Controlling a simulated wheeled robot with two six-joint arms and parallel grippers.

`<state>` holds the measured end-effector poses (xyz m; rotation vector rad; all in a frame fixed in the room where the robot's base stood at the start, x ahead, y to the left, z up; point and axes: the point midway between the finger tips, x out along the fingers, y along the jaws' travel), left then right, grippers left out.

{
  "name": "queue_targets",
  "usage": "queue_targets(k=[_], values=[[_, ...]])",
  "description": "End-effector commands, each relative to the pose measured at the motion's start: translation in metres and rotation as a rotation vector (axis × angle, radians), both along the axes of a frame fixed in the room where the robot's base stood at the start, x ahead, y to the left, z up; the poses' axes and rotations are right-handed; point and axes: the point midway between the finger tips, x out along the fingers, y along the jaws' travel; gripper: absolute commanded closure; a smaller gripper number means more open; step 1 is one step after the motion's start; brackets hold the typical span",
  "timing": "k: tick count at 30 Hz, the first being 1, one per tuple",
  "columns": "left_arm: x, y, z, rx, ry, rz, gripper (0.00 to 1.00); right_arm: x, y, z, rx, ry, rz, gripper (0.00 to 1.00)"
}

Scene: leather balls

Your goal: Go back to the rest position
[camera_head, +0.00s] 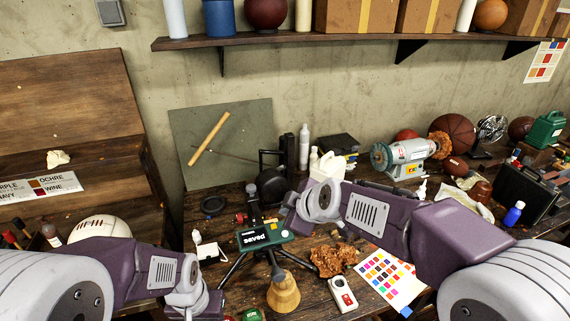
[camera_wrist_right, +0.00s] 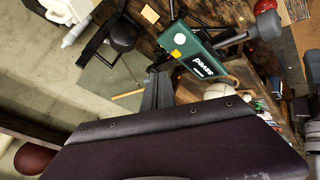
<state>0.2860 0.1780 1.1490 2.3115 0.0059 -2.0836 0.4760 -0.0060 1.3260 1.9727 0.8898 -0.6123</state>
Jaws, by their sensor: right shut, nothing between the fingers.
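My right arm reaches in from the right in the head view, and its wrist (camera_head: 318,200) is above the middle of the workbench. The right gripper (camera_wrist_right: 158,88) shows in the right wrist view as dark fingers, shut and empty. The left fingers are hidden or cut off by the lower edge.
The workbench is crowded: a bench grinder (camera_head: 405,157), brown leather scraps (camera_head: 333,260), a colour chart (camera_head: 388,280), a brass bell-shaped object (camera_head: 283,293) and a white meter (camera_head: 342,294). A white ball (camera_head: 99,228) sits at left. A wall shelf (camera_head: 340,42) runs above.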

Motion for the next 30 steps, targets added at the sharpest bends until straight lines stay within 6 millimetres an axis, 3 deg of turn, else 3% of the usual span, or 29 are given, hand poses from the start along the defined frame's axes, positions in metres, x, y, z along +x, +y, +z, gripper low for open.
queue_targets(k=[2,4,7,11,12,14,15,18,23,30], values=[[0.000,0.000,-0.017,0.000,0.000,0.000,1.00,0.005,-0.012,-0.017,0.000,0.000,-0.029,1.00],[0.000,0.000,-0.041,0.000,0.000,0.000,1.00,0.008,-0.039,-0.050,-0.010,0.020,-0.084,1.00],[0.000,0.000,-0.071,0.000,0.000,0.000,1.00,-0.014,-0.085,-0.121,-0.053,0.130,-0.172,1.00],[0.000,0.000,-0.098,0.000,0.001,0.000,1.00,-0.076,-0.137,-0.212,-0.012,0.385,-0.433,1.00],[0.000,0.000,-0.103,0.000,0.000,0.000,1.00,-0.099,-0.149,-0.235,0.012,0.469,-0.538,1.00],[0.000,0.000,-0.108,0.000,0.000,0.000,1.00,-0.137,-0.162,-0.262,0.046,0.593,-0.712,1.00],[0.000,0.000,-0.105,0.000,0.000,0.000,1.00,-0.158,-0.166,-0.269,0.068,0.658,-0.821,1.00],[0.000,0.000,-0.100,0.000,0.000,0.000,1.00,-0.188,-0.171,-0.276,0.116,0.747,-1.033,1.00],[0.000,0.000,-0.100,0.000,0.000,0.000,1.00,-0.192,-0.173,-0.277,0.192,0.771,-1.210,1.00],[0.000,0.000,-0.100,0.000,0.000,0.000,1.00,-0.191,-0.172,-0.277,0.202,0.771,-1.227,1.00]])
